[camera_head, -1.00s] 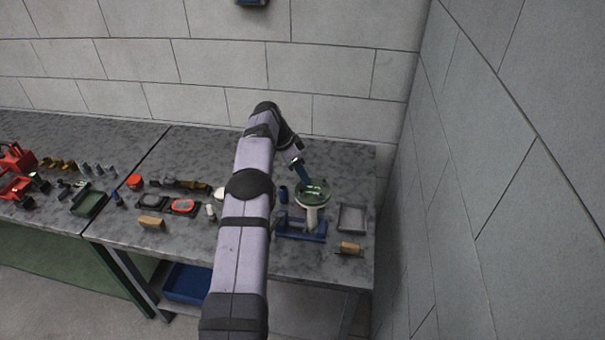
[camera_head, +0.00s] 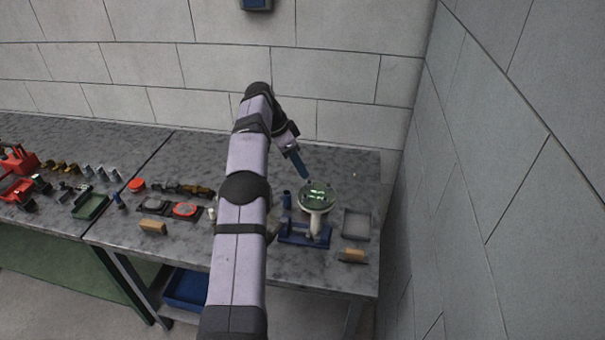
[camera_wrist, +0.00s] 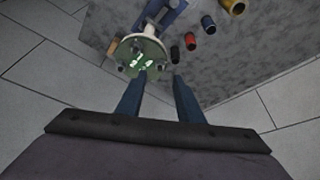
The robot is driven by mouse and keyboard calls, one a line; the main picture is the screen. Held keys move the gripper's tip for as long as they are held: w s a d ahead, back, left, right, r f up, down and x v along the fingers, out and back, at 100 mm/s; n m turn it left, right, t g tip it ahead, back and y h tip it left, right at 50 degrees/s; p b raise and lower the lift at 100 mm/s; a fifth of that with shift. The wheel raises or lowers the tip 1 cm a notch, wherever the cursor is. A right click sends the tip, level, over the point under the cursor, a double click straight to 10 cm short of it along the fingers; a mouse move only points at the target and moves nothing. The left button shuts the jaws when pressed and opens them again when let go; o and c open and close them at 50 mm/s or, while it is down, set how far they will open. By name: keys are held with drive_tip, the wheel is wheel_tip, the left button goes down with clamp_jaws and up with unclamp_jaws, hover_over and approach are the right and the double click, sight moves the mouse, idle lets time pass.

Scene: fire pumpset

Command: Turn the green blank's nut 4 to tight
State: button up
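The green blank (camera_head: 316,194) is a round green disc on a white flanged pipe, held on a blue stand (camera_head: 303,236) at the right of the bench. In the wrist view the green blank (camera_wrist: 140,58) shows with small bolts or nuts around its rim; which one is nut 4 I cannot tell. My gripper (camera_head: 306,176) is just above and behind the blank's left edge. In the wrist view my gripper's two blue fingers (camera_wrist: 159,78) are apart with nothing between them, and the left fingertip is close to the rim.
A grey tray (camera_head: 356,222) and a wooden-looking block (camera_head: 352,255) are right of the stand. A blue cylinder (camera_head: 287,199) stands left of it. Red-and-black items (camera_head: 186,210) and a green tray (camera_head: 91,206) lie farther left. The wall is close at the right.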

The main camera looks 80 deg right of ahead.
drive_tip(key=shift+w+a+r, duration=0.1)
drive_tip(key=shift+w+r, duration=0.05)
drive_tip(key=shift+r, duration=0.25)
drive_tip(key=s+a+r+m+t+h+b, duration=0.1)
drive_tip(key=s+a+r+m+b, duration=0.2)
drive_tip(key=s+b, duration=0.65)
drive_tip(key=w+d+f+n+t+h, duration=0.1)
drive_tip(key=w+f+n+t, duration=0.2)
drive_tip(key=n, duration=1.2)
drive_tip(key=w, duration=0.3)
drive_tip(key=shift+f, duration=0.1)
